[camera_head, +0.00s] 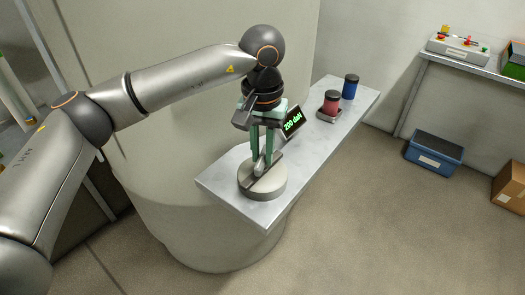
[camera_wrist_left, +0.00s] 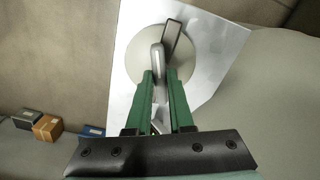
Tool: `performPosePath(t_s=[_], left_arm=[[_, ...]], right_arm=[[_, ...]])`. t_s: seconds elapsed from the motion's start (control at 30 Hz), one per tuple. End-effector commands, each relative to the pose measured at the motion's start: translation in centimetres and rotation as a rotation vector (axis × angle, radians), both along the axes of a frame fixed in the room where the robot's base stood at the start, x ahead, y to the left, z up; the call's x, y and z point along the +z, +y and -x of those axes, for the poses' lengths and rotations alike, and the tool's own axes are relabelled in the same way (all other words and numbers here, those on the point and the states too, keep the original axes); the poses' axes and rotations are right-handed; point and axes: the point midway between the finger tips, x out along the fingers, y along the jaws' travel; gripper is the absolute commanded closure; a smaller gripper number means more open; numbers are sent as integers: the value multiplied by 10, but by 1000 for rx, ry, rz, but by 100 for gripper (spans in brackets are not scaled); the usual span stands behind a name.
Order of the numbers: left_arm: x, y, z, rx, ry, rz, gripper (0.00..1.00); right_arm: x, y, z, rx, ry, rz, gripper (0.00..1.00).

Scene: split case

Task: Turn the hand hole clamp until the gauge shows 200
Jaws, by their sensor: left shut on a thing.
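The hand hole clamp (camera_head: 263,187) is a round, pale grey disc with a dark bar across it, on the near end of the light grey slab. Its grey handle (camera_wrist_left: 158,62) stands up from the disc. My left gripper (camera_head: 263,152) points down from above, its green fingers shut on the handle; in the left wrist view the fingers lie on both sides of it. The gauge (camera_head: 292,122) is a small dark display with green digits just behind the clamp; it appears to read 200 daN. My right gripper is not in view.
A red jar (camera_head: 331,103) in a small tray and a blue jar (camera_head: 350,86) stand farther along the slab (camera_head: 225,183). A large pale rounded body (camera_head: 165,190) is beside it. A blue bin (camera_head: 434,153) and a cardboard box (camera_head: 510,186) are on the floor at right.

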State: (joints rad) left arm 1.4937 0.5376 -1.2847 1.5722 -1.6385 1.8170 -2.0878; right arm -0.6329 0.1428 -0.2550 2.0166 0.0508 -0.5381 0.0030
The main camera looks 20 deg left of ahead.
Motion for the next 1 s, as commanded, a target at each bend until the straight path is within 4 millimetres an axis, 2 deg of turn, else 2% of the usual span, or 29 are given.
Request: performPosePath(t_s=[0.37, 0.4, 0.63, 0.87, 1.0], left_arm=[[1, 0, 0, -2, -2, 0, 100], [1, 0, 0, -2, -2, 0, 76], [0, 0, 0, -1, -1, 0, 50], [1, 0, 0, -1, -1, 0, 50], [10, 0, -1, -1, -3, 0, 50]], right_arm=[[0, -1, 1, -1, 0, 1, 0], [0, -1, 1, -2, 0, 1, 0], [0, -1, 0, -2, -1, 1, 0], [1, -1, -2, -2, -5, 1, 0], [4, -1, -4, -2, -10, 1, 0]])
